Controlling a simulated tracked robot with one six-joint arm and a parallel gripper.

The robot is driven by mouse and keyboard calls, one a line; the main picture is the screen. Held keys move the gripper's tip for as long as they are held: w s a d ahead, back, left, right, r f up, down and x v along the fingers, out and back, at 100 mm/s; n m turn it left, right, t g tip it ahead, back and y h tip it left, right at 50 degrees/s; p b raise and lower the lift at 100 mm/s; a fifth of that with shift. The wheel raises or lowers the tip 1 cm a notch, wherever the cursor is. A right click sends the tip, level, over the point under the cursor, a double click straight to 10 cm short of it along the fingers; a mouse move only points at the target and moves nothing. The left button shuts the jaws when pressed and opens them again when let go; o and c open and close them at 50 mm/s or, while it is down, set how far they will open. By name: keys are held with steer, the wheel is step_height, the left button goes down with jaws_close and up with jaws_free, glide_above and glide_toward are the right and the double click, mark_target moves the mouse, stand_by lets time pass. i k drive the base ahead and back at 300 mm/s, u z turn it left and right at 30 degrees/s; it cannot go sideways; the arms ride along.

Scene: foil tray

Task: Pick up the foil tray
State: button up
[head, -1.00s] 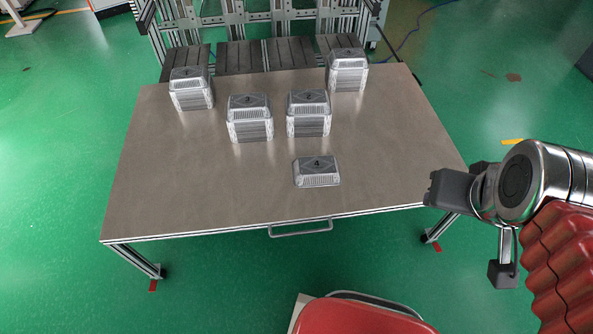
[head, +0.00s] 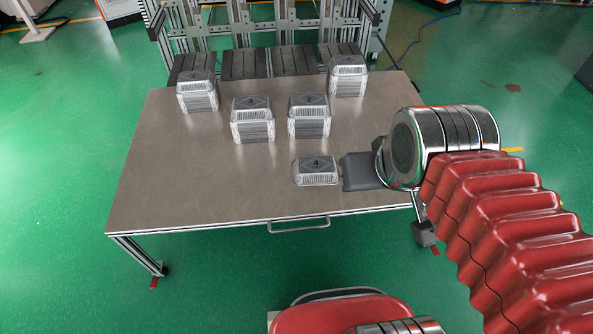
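The foil tray is a shallow silver tray (head: 317,171) with a dark lid face marked 4. It lies alone on the table near the front edge, in the head view. A dark grey block of my gripper (head: 362,171) is just right of the tray, at about the same height in the picture. I cannot tell whether it touches the tray or hovers above the table. The silver wrist hides most of the gripper, so its opening does not show.
Several stacks of similar trays stand behind, the nearest marked 3 (head: 252,120) and 2 (head: 309,117). The table (head: 190,185) is bare at left and front. A handle (head: 298,226) runs along its front edge. A red seat (head: 330,312) is in front.

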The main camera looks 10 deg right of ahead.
mark_target(321, 169)
steer(key=u, duration=1.35)
steer(key=i, duration=1)
steer(key=u, duration=0.05)
